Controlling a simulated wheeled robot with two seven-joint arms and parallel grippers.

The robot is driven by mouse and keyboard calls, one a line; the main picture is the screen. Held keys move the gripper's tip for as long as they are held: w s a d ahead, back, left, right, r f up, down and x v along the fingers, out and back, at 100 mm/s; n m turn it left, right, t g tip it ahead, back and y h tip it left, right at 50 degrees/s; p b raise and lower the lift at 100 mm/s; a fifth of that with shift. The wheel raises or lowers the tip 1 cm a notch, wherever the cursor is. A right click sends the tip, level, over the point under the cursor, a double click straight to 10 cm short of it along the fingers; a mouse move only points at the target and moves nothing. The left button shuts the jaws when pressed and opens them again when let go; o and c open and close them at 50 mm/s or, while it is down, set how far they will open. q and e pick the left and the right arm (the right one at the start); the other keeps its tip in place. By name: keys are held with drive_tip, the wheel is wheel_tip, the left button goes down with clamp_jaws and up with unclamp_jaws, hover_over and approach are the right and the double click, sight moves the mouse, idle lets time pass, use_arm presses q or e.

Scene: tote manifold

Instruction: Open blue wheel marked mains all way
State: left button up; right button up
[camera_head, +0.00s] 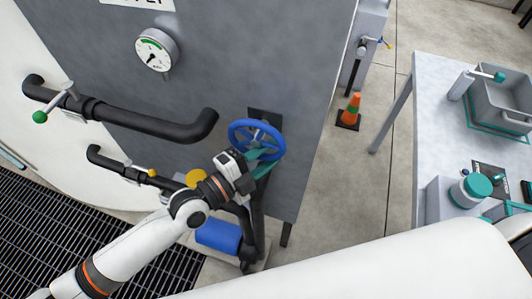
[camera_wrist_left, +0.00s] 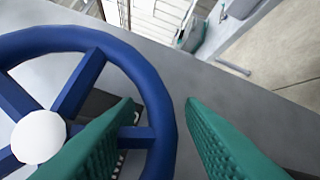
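The blue wheel (camera_head: 235,128) sits on a dark mount on the grey panel, with spokes and a pale hub. Its rim (camera_wrist_left: 110,48) fills the left half of the left wrist view. My left gripper (camera_head: 272,160) is at the wheel's lower right. Its two teal fingers are open, one inside the rim and one outside, with a visible gap on the outer side (camera_wrist_left: 162,108). No mains lettering is readable on the wheel. Teal and dark parts at the right edge of the head view may be my right gripper, but its fingers are not clear.
A gauge (camera_head: 156,49) and black pipes (camera_head: 140,119) with a green-knobbed lever (camera_head: 40,116) and a yellow-knobbed one are left of the wheel. A blue cylinder (camera_head: 218,236) is below. A cone (camera_head: 349,111) and a table (camera_head: 430,130) with a grey tote (camera_head: 498,105) stand right.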

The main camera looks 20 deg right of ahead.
sight(274, 159)
use_arm(q)
drive_tip(key=shift+c, duration=0.3)
clamp_jaws()
drive_tip(key=shift+s+d+f+n+h+b, duration=0.1)
drive_tip(key=shift+s+d+n+h+b, duration=0.15)
drive_tip(key=shift+n+b, duration=0.5)
drive_tip(key=shift+s+d+r+n+t+h+b, duration=0.15)
drive_tip(key=shift+d+r+n+t+h+b, duration=0.15)
drive_tip(key=shift+n+t+h+b, duration=0.65)
drive_tip(key=shift+s+d+r+n+b, duration=0.2)
drive_tip(key=shift+d+r+n+b, duration=0.15)
drive_tip(key=shift+n+b, duration=0.5)
drive_tip(key=shift+s+d+r+n+t, duration=0.1)
drive_tip(key=shift+r+n+t, duration=0.3)
drive_tip(key=shift+n+t, duration=0.45)
drive_tip(key=shift+n, duration=0.3)
drive_tip(key=shift+o, duration=0.3)
unclamp_jaws()
